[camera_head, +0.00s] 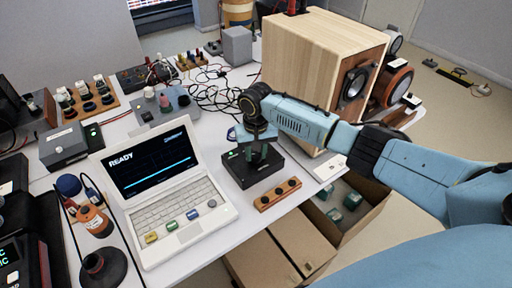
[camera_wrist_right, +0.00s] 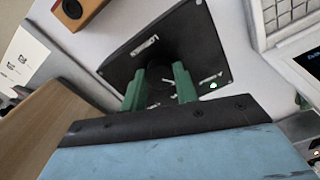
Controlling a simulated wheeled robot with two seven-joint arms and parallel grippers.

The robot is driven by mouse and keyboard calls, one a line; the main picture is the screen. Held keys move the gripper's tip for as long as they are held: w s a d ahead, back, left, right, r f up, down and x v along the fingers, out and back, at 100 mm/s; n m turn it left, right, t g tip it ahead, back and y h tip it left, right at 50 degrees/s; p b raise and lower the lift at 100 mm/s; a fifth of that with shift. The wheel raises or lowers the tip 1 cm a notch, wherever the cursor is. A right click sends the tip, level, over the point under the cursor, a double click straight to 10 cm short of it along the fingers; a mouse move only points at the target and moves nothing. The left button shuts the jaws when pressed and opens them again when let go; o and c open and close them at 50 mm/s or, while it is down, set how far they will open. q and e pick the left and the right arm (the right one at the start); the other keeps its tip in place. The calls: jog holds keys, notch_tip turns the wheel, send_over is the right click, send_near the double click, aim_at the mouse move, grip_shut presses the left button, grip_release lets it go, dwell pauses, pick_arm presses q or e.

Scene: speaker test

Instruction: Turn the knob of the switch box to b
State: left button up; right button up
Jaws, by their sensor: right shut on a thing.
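The black switch box (camera_head: 240,178) lies on the white table, right of the laptop. In the right wrist view its dark top plate (camera_wrist_right: 205,40) shows white labels, too blurred to read, and a small lit green mark (camera_wrist_right: 213,86). My right gripper (camera_head: 257,154) reaches down over the box from the right. In the wrist view its green fingers (camera_wrist_right: 158,88) stand on both sides of the dark knob (camera_wrist_right: 160,72) and are shut on it. The knob's pointer and setting are mostly hidden. My left gripper is not in view.
An open laptop (camera_head: 180,205) stands left of the box. A wooden strip with black knobs (camera_head: 278,194) lies in front of it. A large wooden speaker cabinet (camera_head: 315,60) stands behind, near my right arm. Cables (camera_head: 205,95) lie behind.

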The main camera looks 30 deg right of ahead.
jog(key=m+p, duration=0.1)
jog(key=p, duration=0.1)
jog(key=m+p, duration=0.1)
jog(key=p, duration=0.1)
jog(key=shift+r, duration=0.3)
jog(key=m+p, duration=0.2)
jog(key=p, duration=0.1)
jog(key=shift+m, duration=0.3)
jog(key=shift+f+m+p, duration=0.15)
jog(key=shift+m+p, duration=0.5)
jog(key=shift+m, duration=0.05)
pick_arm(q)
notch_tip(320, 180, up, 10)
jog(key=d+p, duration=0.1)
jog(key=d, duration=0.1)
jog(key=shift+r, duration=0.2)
pick_arm(e)
jog(key=shift+f+m, duration=0.1)
jog(key=shift+m, duration=0.7)
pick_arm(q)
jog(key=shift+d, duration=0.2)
pick_arm(e)
jog(key=o, duration=1)
